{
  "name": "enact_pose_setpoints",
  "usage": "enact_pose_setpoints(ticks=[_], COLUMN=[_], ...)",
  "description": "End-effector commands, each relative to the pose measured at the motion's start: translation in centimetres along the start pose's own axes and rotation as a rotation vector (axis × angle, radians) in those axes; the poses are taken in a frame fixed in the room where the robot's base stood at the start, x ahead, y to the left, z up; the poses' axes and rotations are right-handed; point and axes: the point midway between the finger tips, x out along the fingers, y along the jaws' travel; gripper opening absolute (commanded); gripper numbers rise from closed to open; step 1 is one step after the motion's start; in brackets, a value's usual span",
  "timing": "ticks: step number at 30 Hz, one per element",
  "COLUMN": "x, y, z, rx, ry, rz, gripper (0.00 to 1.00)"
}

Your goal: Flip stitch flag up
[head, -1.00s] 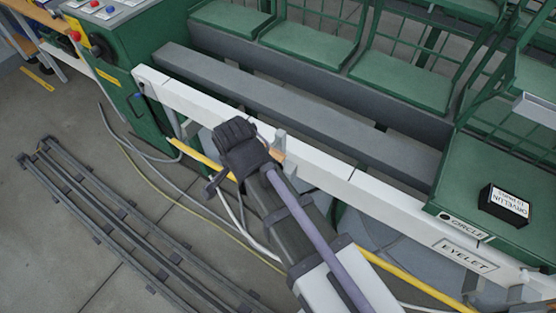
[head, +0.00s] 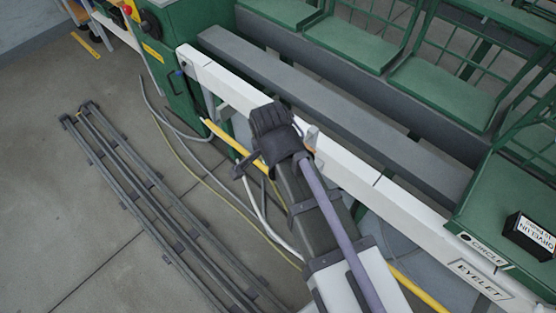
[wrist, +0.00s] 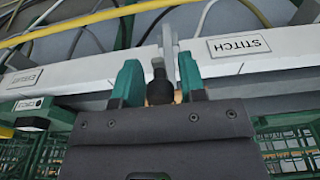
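The white STITCH label (wrist: 238,46) is on the white beam (wrist: 285,60), right of my gripper in the wrist view. A pale grey upright lever or bracket (wrist: 168,42) stands at the beam between my fingertips; it seems to be the grey piece (head: 312,136) beside my gripper in the head view. My gripper (wrist: 160,80) has its two teal fingers apart, on either side of a dark rounded knob (wrist: 160,89). Small tan patches show beside the knob; I cannot tell whether the fingers touch it. In the head view the dark wrist cover hides my fingertips.
The white beam (head: 350,165) runs along the green machine, with CIRCLE (head: 487,249) and EYELET (head: 480,279) labels at right. A black box (head: 530,238) lies on the green top. Yellow pipe and loose cables lie below the beam. Floor rails (head: 140,195) are at left.

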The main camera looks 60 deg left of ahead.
Motion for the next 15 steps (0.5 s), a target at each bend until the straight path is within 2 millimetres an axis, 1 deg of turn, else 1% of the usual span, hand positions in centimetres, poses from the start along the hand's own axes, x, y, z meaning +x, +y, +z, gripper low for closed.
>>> enact_pose_setpoints(ticks=[1,3,10,13,15], x=[0.0,0.0,0.0,-0.7,-1.8], y=[0.0,0.0,0.0,0.0,0.0], z=[0.0,0.0,0.0,0.0,-0.1], rx=[0.0,0.0,0.0,0.0,0.0], ry=[0.0,0.0,0.0,0.0,0.0], rz=[0.0,0.0,0.0,0.0,0.0], gripper=[0.43,0.49,0.5,0.5,0.5])
